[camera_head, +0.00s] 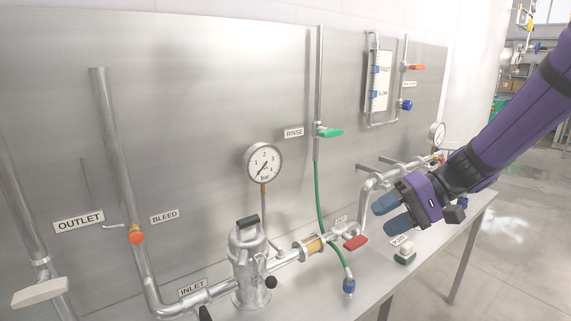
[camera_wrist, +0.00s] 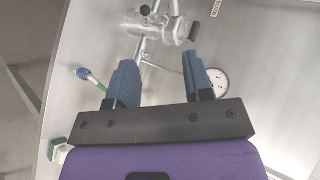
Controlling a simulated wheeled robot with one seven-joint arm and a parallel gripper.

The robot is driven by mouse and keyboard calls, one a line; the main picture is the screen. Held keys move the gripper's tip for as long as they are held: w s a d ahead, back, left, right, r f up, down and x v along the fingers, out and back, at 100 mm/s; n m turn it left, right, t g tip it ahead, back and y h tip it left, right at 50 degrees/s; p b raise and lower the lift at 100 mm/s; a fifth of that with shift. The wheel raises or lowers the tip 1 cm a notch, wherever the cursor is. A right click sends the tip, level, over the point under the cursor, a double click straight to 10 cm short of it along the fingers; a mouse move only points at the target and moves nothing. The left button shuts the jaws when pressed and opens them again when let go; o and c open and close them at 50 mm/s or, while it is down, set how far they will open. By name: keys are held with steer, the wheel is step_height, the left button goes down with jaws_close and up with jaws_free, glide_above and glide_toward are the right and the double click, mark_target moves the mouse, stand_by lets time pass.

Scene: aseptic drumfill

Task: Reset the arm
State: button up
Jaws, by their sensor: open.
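My gripper (camera_head: 388,213) is at the right of the head view, at the end of my purple arm. Its two blue fingers are apart with nothing between them. It hangs in front of the steel panel, above the bench, near the red-handled valve (camera_head: 355,242) and the green push button (camera_head: 405,254). In the wrist view my gripper (camera_wrist: 158,78) also shows its fingers spread. Beyond them are a metal filter housing (camera_wrist: 160,25) and a round gauge (camera_wrist: 217,82). Part of the pipework behind my gripper is hidden in the head view.
A green hose (camera_head: 318,200) hangs from the green-handled rinse valve (camera_head: 331,132) to a blue-tipped end (camera_head: 348,286). A pressure gauge (camera_head: 263,163) stands above the pipe. A sight glass (camera_head: 379,80) is mounted at the upper right. Open floor (camera_head: 505,240) lies right of the bench.

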steer(key=s+d+r+t+h, duration=0.2)
steer(key=s+d+r+h, duration=0.2)
steer(key=s, duration=0.5)
steer(key=s+d+r+t+h, duration=0.3)
steer(key=s+d+r+h, duration=0.2)
steer(key=s, duration=0.5)
steer(key=shift+d+r+h, duration=0.25)
steer(key=shift+d+h, duration=0.45)
steer(key=shift+h, duration=0.5)
